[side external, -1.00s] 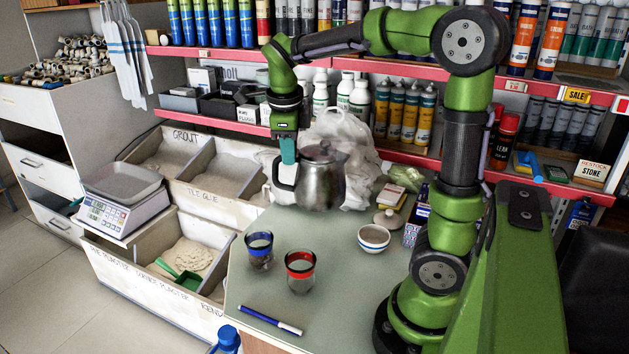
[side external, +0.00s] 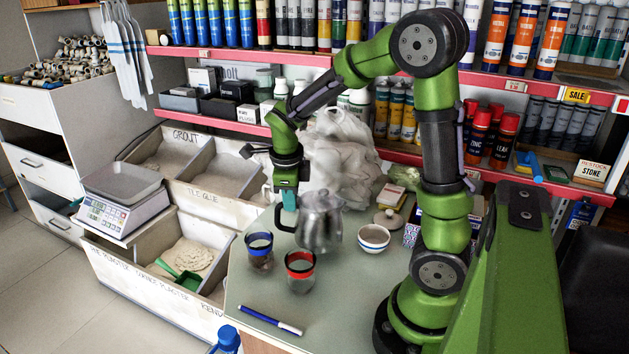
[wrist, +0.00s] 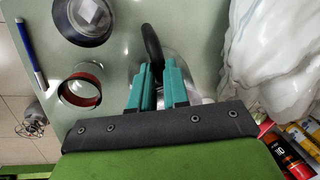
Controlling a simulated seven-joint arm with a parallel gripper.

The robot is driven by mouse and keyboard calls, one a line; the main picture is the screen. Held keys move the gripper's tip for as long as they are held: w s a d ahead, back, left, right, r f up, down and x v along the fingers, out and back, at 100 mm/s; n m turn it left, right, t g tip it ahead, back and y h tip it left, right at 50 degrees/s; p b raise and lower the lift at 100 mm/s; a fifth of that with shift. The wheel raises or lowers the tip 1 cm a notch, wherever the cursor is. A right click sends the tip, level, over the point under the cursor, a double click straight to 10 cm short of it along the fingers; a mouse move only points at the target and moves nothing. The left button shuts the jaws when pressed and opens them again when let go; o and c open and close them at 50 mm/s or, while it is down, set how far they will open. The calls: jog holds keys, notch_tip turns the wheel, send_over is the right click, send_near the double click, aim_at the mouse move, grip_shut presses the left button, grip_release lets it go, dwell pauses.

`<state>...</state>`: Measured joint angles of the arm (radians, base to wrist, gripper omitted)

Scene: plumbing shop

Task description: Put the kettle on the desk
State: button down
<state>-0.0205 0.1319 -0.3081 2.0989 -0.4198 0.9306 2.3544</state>
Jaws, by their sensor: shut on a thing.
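The metal kettle (side external: 321,222) with a black handle hangs from my gripper (side external: 288,205) in the side view, near the middle of the desk (side external: 240,290). My gripper is shut on the kettle's black handle. In the wrist view the teal fingers of my gripper (wrist: 160,85) close around the handle (wrist: 152,42), and most of the kettle body is hidden behind them. The kettle looks upright, low over the desk. I cannot tell whether its base touches the surface.
Two glasses, one blue-rimmed (side external: 260,250) and one red-rimmed (side external: 300,270), stand just in front of the kettle. A white bowl (side external: 373,239) is at its right. A crumpled white bag (side external: 345,160) lies behind. A marker (side external: 270,320) lies at the front.

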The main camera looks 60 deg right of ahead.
jog(key=shift+a+x, duration=0.15)
jog(key=shift+x, duration=0.65)
jog(key=shift+a+x, duration=0.15)
jog(key=shift+x, duration=0.6)
jog(key=shift+s+f, duration=0.1)
jog(key=shift+f, duration=0.05)
jog(key=c, duration=1.1)
grip_release()
jog(key=shift+f, duration=0.1)
jog(key=w+v, duration=0.1)
jog(key=v, duration=1)
jog(key=s+a+r+n+t+y, duration=0.2)
jog(key=s+a+n, duration=0.3)
jog(key=n, duration=0.9)
jog(key=s+a+r+n+t+y, duration=0.2)
jog(key=s+a+n+t, duration=0.2)
jog(key=a+n, duration=0.4)
jog(key=shift+s+a+r+n, duration=0.25)
jog(key=shift+s+a+n, duration=0.2)
jog(key=shift+n, duration=2.45)
